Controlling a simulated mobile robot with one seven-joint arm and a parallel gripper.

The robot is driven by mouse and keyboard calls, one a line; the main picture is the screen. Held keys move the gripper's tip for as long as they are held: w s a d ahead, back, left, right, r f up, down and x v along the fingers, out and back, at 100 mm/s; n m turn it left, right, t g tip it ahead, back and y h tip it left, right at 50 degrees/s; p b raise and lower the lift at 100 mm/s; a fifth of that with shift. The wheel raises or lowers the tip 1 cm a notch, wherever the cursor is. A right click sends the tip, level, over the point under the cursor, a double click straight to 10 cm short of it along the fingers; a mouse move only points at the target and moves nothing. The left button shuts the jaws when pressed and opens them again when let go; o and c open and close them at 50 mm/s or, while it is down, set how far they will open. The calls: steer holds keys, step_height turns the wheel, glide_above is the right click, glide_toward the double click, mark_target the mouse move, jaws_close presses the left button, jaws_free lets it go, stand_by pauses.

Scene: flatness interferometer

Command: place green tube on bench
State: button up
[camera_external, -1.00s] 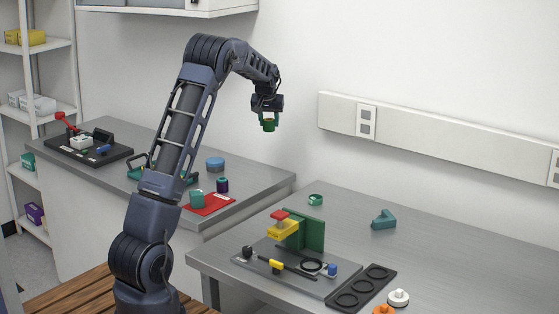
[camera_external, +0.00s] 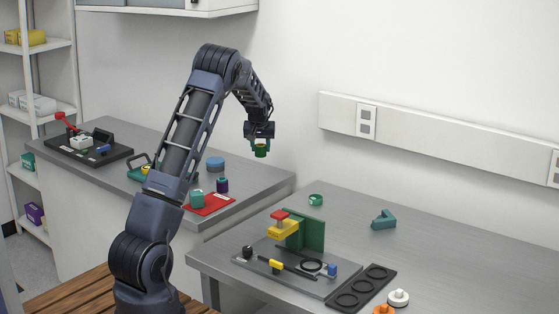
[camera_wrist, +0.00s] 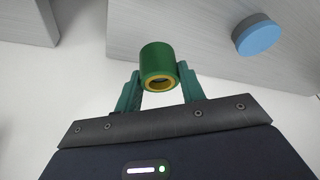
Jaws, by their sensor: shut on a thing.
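The green tube (camera_wrist: 157,61) is a short cylinder with a yellow inner ring, held between the teal fingers of my gripper (camera_wrist: 158,84) in the wrist view. In the external view my gripper (camera_external: 260,141) points down, and the tube (camera_external: 261,151) shows just below it, in the air above the left bench. The left bench (camera_external: 262,184) is a grey worktop; the right bench (camera_external: 450,215) is a similar grey worktop. A teal ring-like piece (camera_external: 315,200) lies on the right bench near its back left.
On the left bench stand a blue disc (camera_external: 215,163), a purple jar (camera_external: 222,185) and a teal cup (camera_external: 197,198) by a red mat (camera_external: 212,206).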

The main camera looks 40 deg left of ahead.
step_height(320, 180, down, 9)
steer(key=shift+f, duration=0.1)
stand_by(0.4)
steer(key=shift+f, duration=0.15)
steer(key=o, duration=1)
